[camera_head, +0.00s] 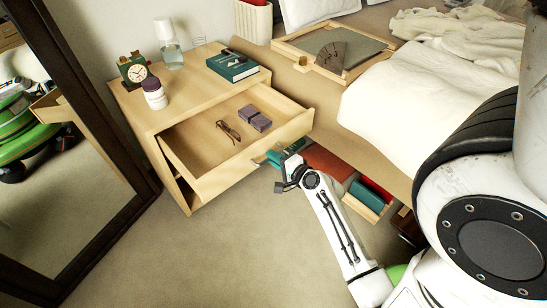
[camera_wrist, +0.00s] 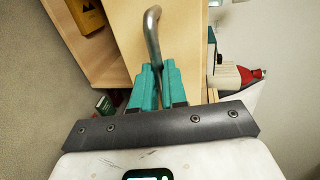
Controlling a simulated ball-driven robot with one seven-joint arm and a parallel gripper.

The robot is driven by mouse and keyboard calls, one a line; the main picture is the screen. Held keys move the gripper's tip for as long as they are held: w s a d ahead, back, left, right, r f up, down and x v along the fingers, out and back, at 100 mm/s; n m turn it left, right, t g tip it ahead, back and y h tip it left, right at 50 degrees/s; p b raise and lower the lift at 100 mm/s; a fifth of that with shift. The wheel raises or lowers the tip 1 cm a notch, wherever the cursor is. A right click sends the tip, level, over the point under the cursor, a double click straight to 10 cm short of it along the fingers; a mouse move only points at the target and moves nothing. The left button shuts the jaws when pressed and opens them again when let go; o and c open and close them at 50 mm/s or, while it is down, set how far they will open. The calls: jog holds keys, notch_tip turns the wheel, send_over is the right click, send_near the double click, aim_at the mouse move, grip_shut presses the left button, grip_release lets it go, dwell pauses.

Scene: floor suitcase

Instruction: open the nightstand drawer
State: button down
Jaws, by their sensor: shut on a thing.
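The wooden nightstand (camera_head: 172,112) stands at the left in the head view, with its top drawer (camera_head: 205,187) pulled well out. My gripper (camera_head: 274,157) is at the drawer's front face. In the wrist view its teal fingers (camera_wrist: 158,86) are shut on the curved metal handle (camera_wrist: 151,28). The part of the handle between the fingers is hidden.
A clock (camera_head: 136,71), a white bottle (camera_head: 154,93), a glass carafe (camera_head: 172,56) and a dark book (camera_head: 232,66) are on the nightstand top. A mirror frame (camera_head: 85,130) stands at left; the bed (camera_head: 400,110) is at right. Carpet in front is clear.

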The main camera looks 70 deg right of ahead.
jog(key=c, duration=1.2)
grip_release()
jog(key=p+v, duration=0.1)
jog(key=v, duration=0.9)
jog(key=shift+s+a, duration=0.15)
jog(key=shift+s, duration=0.2)
jog(key=shift+w, duration=0.1)
